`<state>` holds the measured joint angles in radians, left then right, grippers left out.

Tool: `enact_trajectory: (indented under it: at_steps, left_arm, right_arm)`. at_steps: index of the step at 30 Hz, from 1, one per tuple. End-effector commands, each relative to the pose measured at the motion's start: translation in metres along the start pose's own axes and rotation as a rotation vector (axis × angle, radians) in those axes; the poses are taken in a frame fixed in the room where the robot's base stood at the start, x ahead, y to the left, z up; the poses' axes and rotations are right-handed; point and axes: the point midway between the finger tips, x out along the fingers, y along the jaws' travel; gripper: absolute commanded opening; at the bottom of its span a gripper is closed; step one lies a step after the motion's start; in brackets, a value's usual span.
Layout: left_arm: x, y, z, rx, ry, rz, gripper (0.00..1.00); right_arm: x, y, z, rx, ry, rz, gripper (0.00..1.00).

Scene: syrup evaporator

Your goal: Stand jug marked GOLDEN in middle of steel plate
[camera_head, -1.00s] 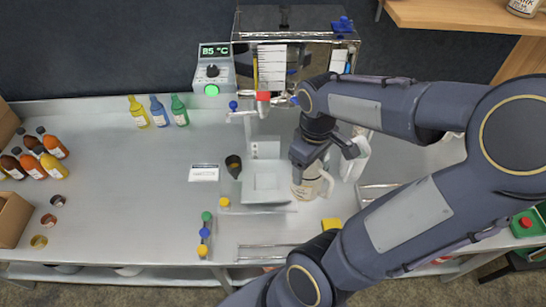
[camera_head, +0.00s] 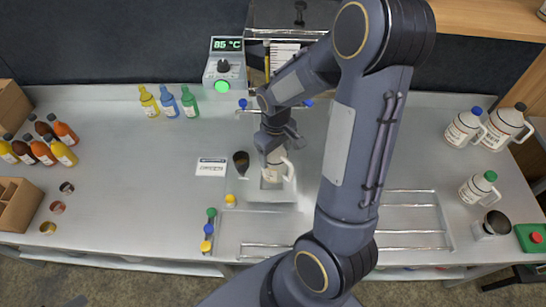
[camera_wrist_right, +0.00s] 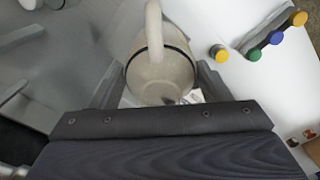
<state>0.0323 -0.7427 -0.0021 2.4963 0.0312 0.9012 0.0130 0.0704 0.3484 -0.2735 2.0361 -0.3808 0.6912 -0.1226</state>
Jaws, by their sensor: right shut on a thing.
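My right gripper (camera_head: 275,145) is shut on a cream jug (camera_head: 277,168) with a side handle. The jug is roughly upright, over the square pale steel plate (camera_head: 270,195) below the metal evaporator. I cannot tell whether its base touches the plate. In the right wrist view the jug (camera_wrist_right: 160,70) sits between the two fingers of the right gripper (camera_wrist_right: 158,85), its handle toward the top edge. No GOLDEN marking can be read on it. My left gripper is not in view.
A dark scoop-like cup (camera_head: 241,160) and a white card (camera_head: 211,167) are left of the plate. Coloured knobs (camera_head: 209,229) stand at front left. A green-capped jug (camera_head: 478,188) and others stand at right. My right arm hides part of the bench and evaporator.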

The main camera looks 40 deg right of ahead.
Motion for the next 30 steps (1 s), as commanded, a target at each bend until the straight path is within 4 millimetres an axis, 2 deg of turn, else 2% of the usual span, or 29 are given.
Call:
enact_trajectory:
  at_steps: [5, 11, 29, 30]
  left_arm:
    - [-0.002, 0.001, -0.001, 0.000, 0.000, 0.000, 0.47]
    - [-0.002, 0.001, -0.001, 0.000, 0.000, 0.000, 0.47]
    - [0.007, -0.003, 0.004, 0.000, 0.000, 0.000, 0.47]
    - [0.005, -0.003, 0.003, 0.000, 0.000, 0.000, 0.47]
  right_arm:
    - [0.014, -0.002, -0.009, -0.001, -0.003, -0.001, 0.36]
    - [0.039, -0.002, -0.008, 0.000, -0.003, -0.001, 0.36]
    - [0.051, -0.002, -0.008, 0.000, 0.001, 0.000, 0.36]
    - [0.049, -0.002, -0.008, 0.000, 0.001, 0.000, 0.75]
